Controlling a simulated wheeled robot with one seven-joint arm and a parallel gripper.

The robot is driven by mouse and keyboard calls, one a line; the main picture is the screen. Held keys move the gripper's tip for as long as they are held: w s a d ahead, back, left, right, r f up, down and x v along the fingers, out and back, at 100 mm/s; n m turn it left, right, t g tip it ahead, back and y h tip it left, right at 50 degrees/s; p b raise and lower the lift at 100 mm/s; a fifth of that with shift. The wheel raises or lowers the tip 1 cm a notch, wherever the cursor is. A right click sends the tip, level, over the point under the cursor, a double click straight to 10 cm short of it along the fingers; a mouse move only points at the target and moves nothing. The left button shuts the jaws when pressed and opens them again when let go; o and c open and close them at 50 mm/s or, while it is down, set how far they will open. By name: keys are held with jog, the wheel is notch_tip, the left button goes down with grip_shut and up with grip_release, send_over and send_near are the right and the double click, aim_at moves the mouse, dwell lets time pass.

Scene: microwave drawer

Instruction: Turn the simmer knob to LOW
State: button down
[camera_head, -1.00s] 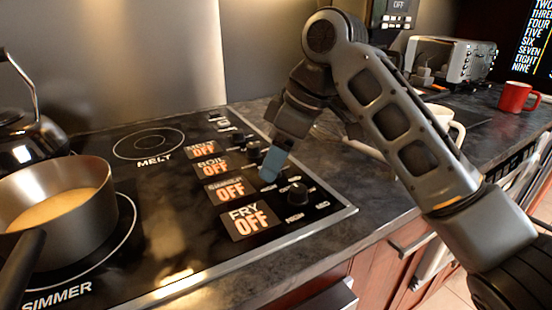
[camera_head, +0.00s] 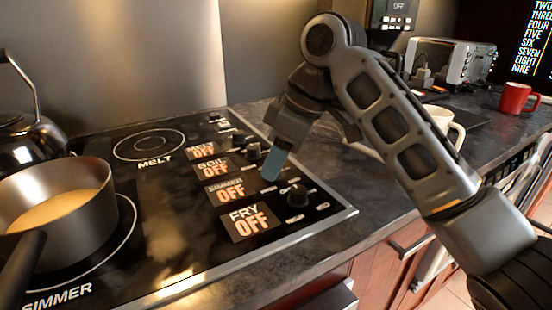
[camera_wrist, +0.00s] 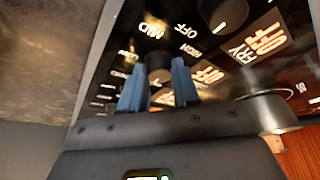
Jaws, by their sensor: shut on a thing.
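The simmer knob (camera_wrist: 158,68) is a dark round knob, seen between my fingers in the wrist view. In the head view my fingers hide it. My gripper (camera_wrist: 159,88) has blue fingers, one on each side of the knob, and is shut on it. My gripper (camera_head: 273,164) also shows in the head view, reaching down to the control strip beside the simmer display (camera_head: 231,191). That display reads OFF in orange.
The fry knob (camera_head: 297,195) stands close in front of my fingers, and the boil knob (camera_head: 253,152) close behind. A pan (camera_head: 75,230) sits on the simmer burner at left, with a kettle (camera_head: 28,140) behind it. A white mug (camera_head: 446,125) stands right, behind my arm.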

jog(key=shift+r+p, duration=0.15)
jog(key=shift+p, duration=0.15)
jog(key=m+p, duration=0.1)
jog(key=p, duration=0.1)
jog(key=m+t+p, duration=0.1)
jog(key=p, duration=0.1)
jog(key=shift+s+a+r+m, duration=0.1)
jog(key=shift+s+r+m, duration=0.1)
jog(key=shift+m, duration=0.1)
jog(key=m+p, duration=0.2)
jog(key=p, duration=0.1)
jog(key=m+t+h+p, duration=0.1)
jog(key=m+p, duration=0.1)
jog(key=p, duration=0.1)
jog(key=shift+m+h, duration=0.3)
jog(key=m+t+h+p, duration=0.1)
jog(key=m+p, duration=0.2)
jog(key=p, duration=0.2)
jog(key=shift+s+a, duration=0.1)
jog(key=shift+a, duration=0.05)
jog(key=m+p, duration=0.2)
jog(key=m+h+p, duration=0.1)
jog(key=shift+f+t, duration=0.25)
jog(key=shift+t, duration=0.15)
jog(key=shift+m, duration=0.4)
jog(key=c, duration=0.8)
grip_release()
